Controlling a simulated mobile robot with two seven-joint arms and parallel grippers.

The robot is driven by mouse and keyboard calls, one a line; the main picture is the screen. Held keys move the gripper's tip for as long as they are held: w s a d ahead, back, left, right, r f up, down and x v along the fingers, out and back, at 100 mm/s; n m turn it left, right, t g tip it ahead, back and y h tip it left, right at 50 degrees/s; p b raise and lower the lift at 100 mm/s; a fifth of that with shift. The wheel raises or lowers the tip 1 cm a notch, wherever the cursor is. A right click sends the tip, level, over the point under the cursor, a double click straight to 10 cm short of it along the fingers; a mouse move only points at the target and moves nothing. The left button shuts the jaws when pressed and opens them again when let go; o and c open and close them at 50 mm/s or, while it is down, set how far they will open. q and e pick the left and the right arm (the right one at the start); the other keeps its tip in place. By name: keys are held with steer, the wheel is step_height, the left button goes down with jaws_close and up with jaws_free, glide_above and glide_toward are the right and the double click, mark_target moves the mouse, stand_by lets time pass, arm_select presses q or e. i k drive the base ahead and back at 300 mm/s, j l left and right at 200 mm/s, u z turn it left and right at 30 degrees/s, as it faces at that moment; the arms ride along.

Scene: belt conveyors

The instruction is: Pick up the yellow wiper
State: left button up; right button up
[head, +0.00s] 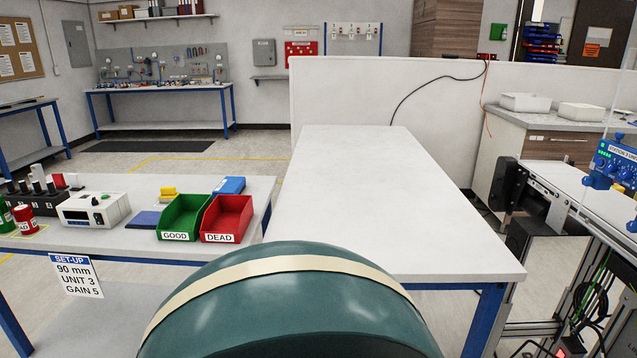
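A small yellow object (167,194), which looks like the yellow wiper, lies on the left workbench (110,246). It is behind the dark blue flat pad (143,219) and just left of the green bin. It is too small to make out its details. Neither of my grippers shows in the head view.
The green GOOD bin (176,237) and red DEAD bin (221,237) stand right of the yellow object, a blue box (229,185) behind them. A white meter (93,210) stands left. The white table (391,220) is bare. A conveyor (560,188) is at right.

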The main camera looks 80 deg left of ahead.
mark_target(169, 194)
steer(key=u, duration=3.5)
